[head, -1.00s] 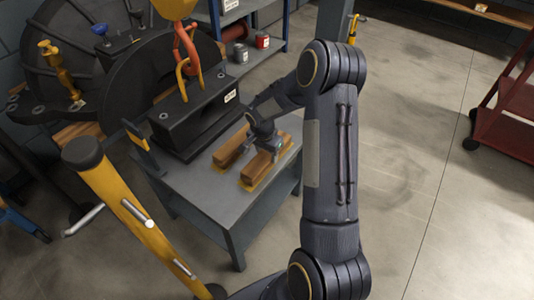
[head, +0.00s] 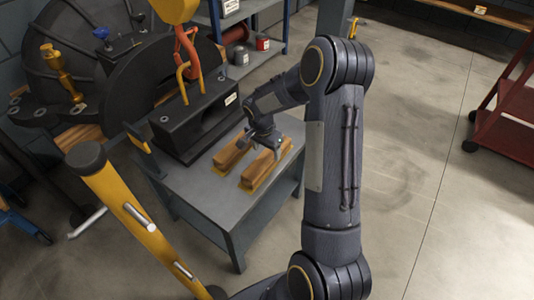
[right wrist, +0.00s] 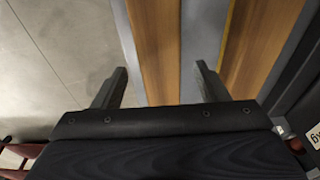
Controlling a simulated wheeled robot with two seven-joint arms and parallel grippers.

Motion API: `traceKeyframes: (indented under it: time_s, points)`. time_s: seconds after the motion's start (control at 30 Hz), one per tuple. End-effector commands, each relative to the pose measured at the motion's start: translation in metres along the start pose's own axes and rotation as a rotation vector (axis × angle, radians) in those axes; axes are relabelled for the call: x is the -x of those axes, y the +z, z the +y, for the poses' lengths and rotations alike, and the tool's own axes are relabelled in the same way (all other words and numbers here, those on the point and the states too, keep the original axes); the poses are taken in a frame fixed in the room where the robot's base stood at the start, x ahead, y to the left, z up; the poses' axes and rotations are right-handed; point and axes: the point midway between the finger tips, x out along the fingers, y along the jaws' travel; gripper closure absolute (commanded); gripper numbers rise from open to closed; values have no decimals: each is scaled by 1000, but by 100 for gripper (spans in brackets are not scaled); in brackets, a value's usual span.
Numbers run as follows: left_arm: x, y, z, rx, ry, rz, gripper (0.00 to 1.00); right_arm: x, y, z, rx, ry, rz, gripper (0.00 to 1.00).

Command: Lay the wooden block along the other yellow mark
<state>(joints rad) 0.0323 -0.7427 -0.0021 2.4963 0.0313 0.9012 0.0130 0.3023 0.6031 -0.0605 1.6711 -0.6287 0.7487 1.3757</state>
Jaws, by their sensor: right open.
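Two wooden blocks lie side by side, roughly parallel, on the grey table (head: 205,195). The right-hand block (head: 265,168) lies along a yellow mark (head: 247,187), whose edges show beneath it. The left-hand block (head: 225,158) also has yellow at its near end. My right gripper (head: 262,146) is open and empty, above the right-hand block. In the right wrist view its fingers (right wrist: 160,90) stand apart on either side of that block (right wrist: 156,45), with the other block (right wrist: 262,40) to the right. My left gripper is not in view.
A black casing part (head: 195,120) with an orange hook and shackle (head: 184,60) stands on the table's back left, close to the left-hand block. The table's front area is bare.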

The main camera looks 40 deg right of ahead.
Motion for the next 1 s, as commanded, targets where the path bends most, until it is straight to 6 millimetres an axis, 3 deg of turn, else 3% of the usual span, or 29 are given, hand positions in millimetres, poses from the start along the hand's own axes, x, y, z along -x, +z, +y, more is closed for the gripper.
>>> traceKeyframes:
  time_s: [0.03,0.2,0.53,0.63,0.8,0.9,1.0]
  points:
    - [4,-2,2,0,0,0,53,16,-1,-1,1,-4,3,33]
    - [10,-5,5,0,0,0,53,51,0,-1,0,-3,1,33]
    - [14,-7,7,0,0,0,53,91,3,3,18,-13,-6,33]
    - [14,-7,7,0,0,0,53,118,14,15,87,-60,-26,33]
    - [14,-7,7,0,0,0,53,186,63,59,342,-225,-73,33]
    - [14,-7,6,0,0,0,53,217,101,92,523,-345,-78,33]
    - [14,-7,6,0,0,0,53,235,139,123,699,-462,-61,33]
